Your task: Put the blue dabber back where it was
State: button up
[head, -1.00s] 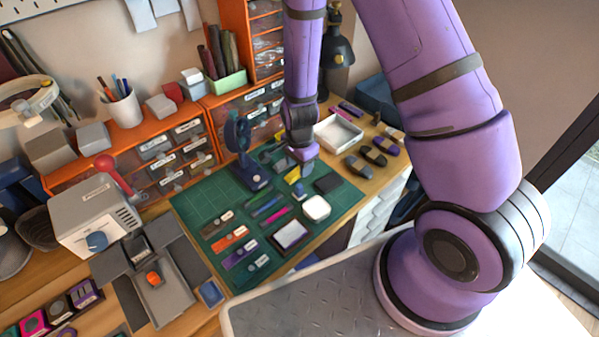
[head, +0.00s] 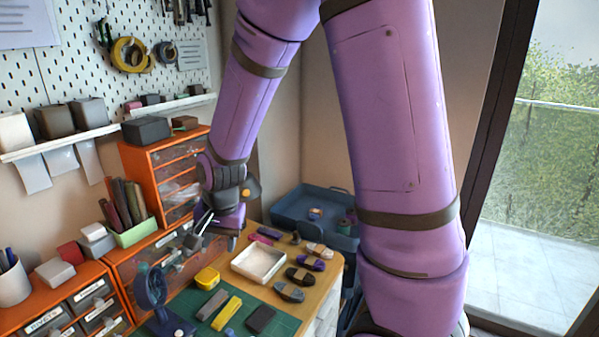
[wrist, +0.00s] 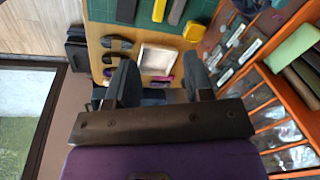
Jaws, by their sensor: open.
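I cannot pick out the blue dabber with certainty in any current view. A small bluish thing (head: 230,332) is cut off at the bottom edge of the head view, on the green mat (head: 287,326). My gripper (head: 194,232) is raised in front of the orange drawers, left of the white tray. In the wrist view its two grey fingers (wrist: 160,84) are apart, with nothing held between them. The white tray (wrist: 157,58) shows beyond the fingertips.
The white tray (head: 258,263) is empty, with dark cord bundles (head: 300,275) to its right. A yellow box (head: 207,278), yellow bar (head: 226,313) and dark block (head: 261,318) lie on the mat. A blue bin (head: 290,207) holding small items stands behind. Orange drawers (head: 125,268) border the left.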

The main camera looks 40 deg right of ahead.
jog(key=s+d+r+n+t, duration=0.1)
jog(key=s+r+n, duration=0.3)
jog(key=s+r, duration=0.6)
jog(key=s+d+r+n+t, duration=0.2)
jog(key=s+d+r+n, duration=0.2)
jog(key=s+r, duration=0.6)
jog(key=shift+s+r+n+h, duration=0.15)
jog(key=shift+r+n+h, duration=0.3)
jog(key=shift+r, duration=0.3)
